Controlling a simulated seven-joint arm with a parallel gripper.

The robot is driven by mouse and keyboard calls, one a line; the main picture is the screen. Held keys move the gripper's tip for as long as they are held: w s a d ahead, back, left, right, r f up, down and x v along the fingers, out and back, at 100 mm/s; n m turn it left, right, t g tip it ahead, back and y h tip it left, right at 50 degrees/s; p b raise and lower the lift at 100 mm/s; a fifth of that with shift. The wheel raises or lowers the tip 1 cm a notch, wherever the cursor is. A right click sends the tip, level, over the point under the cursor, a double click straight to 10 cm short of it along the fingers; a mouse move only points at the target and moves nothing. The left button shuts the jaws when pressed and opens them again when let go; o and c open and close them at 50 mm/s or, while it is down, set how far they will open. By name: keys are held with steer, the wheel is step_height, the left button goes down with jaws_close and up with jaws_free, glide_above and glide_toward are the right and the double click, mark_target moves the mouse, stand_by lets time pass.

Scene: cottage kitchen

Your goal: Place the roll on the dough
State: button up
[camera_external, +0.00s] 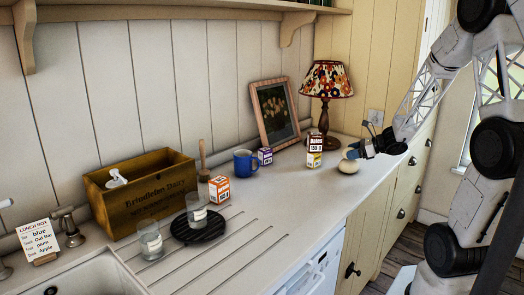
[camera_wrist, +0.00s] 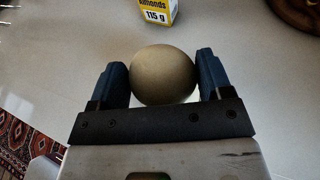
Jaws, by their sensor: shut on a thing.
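My gripper (camera_external: 362,149) is at the right part of the counter. Its two dark fingers (camera_wrist: 161,80) stand on either side of a round, smooth, tan-brown thing in the wrist view, which looks like the roll (camera_wrist: 163,72), and are shut on it. In the external view only a small tan part of it shows by the fingertips. Whether the roll touches the dough I cannot tell. In the wrist view the dough is mostly or wholly hidden.
A blue mug (camera_external: 245,162), a wooden crate (camera_external: 140,195) and glasses (camera_external: 151,241) are farther left. The counter's front edge (camera_external: 375,185) is close; bare counter lies left of the dough.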

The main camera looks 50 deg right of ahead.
steer(key=shift+f, duration=0.15)
steer(key=o, duration=0.7)
steer(key=shift+o, duration=0.2)
steer(key=shift+s+r, duration=0.1)
steer(key=shift+r, duration=0.1)
steer(key=v, duration=1.1)
steer(key=shift+s+d, duration=0.2)
steer(key=shift+s, duration=0.1)
steer(key=shift+r, duration=0.1)
stand_by(0.7)
